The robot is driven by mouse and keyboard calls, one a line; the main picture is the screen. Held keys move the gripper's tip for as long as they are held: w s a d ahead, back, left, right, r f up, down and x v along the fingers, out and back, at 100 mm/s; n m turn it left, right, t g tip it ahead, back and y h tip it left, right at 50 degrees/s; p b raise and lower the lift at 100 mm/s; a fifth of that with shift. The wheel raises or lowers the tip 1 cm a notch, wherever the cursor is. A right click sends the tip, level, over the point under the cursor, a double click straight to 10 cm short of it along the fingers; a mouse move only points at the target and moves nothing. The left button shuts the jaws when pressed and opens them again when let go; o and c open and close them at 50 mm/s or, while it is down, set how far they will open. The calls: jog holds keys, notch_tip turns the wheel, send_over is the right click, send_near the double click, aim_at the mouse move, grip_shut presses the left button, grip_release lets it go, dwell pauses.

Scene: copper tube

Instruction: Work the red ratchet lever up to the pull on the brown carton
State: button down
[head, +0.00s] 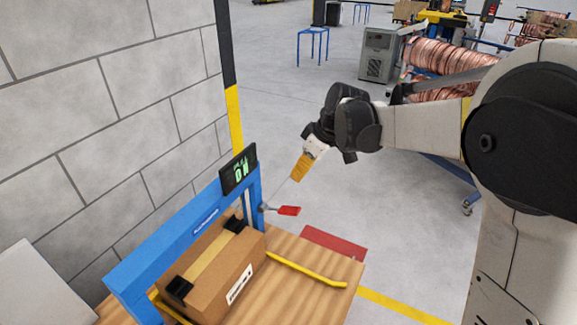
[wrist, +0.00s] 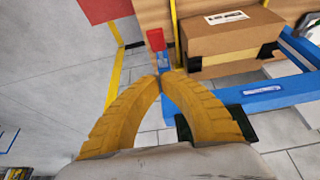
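The red ratchet lever (head: 288,210) sticks out to the right from the blue frame's post beside the display. In the wrist view the red lever (wrist: 156,40) lies just beyond my fingertips, with a gap. My gripper (head: 299,176) hangs above the lever in the head view, apart from it. Its yellow fingers (wrist: 161,75) meet at the tips with nothing visible between them. The brown carton (head: 252,262) sits under the blue frame (head: 190,238), with black corner pieces and a strap over its top. The dark display (head: 238,170) shows a green reading that looks like "0 N".
The wooden table (head: 310,270) carries the carton and a yellow strap tail (head: 310,270). A red panel (head: 335,243) lies beyond its far edge. A block wall (head: 100,110) stands at the left. Open floor lies behind my gripper.

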jog(key=w, duration=0.1)
jog(key=b, duration=0.1)
send_over(287, 207)
jog(key=f, duration=0.9)
jog(key=shift+w+a+f, duration=0.2)
jog(key=shift+w+a, duration=0.1)
jog(key=shift+s+d+f, duration=0.15)
jog(key=shift+d+f, duration=0.05)
jog(key=shift+f, duration=0.35)
jog(key=shift+s+d+f, duration=0.15)
jog(key=shift+d+f, duration=0.05)
jog(key=shift+f, duration=0.3)
jog(key=shift+s+d+f, duration=0.1)
jog(key=shift+d+f, duration=0.05)
jog(key=shift+f, duration=0.4)
jog(key=shift+d+f+b, duration=0.1)
jog(key=shift+b, duration=0.3)
jog(key=shift+s+d+f+y+b, duration=0.15)
jog(key=shift+f+y+b, duration=0.1)
jog(key=shift+y+b, duration=0.2)
